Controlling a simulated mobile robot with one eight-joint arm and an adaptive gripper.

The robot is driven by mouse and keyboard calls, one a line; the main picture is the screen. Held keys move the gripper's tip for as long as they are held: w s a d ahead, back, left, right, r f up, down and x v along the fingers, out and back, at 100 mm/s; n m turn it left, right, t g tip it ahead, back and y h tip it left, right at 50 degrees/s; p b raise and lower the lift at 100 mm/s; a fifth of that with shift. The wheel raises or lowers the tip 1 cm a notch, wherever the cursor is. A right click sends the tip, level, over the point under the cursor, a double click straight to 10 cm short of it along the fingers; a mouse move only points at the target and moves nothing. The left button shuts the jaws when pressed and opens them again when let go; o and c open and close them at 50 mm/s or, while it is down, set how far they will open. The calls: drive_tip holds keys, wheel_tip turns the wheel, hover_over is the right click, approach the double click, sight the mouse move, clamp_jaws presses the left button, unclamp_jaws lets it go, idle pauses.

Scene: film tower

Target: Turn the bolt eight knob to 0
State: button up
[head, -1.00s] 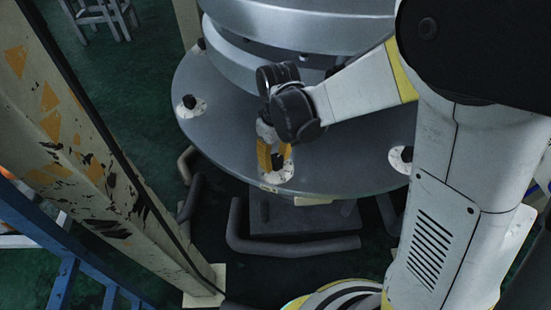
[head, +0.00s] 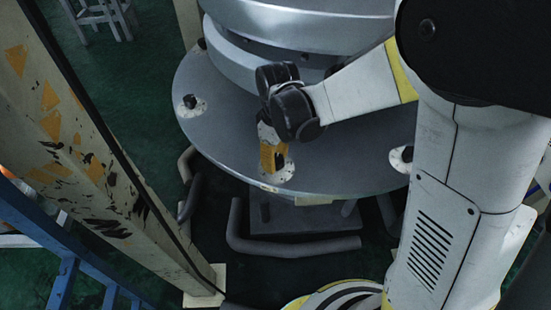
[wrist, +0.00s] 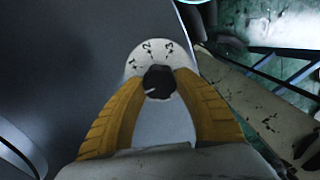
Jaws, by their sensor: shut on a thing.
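A black knob (wrist: 158,82) sits on a round white dial plate (wrist: 138,60) on the grey round flange (head: 225,125). My gripper (head: 273,157) points down at it from above, with its yellow fingers shut on the knob's two sides. In the wrist view the fingertips of my gripper (wrist: 159,84) meet the knob left and right. A pale mark on the knob's top points left and slightly down. Dial digits, seemingly 2 and 3, show beyond the knob; the near part of the dial lies partly behind the fingers. No label reading bolt eight is legible.
Another knob (head: 190,102) stands on the flange at left, and one (head: 407,154) at right beside my arm. A silver cylinder (head: 300,30) rises behind. A worn cream beam (head: 100,160) stands at left. Bent pipes (head: 290,243) lie below the flange.

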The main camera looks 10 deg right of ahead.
sight(277, 157)
drive_tip(key=o, duration=1.2)
wheel_tip(277, 157, up, 12)
drive_tip(key=shift+w+d, duration=0.15)
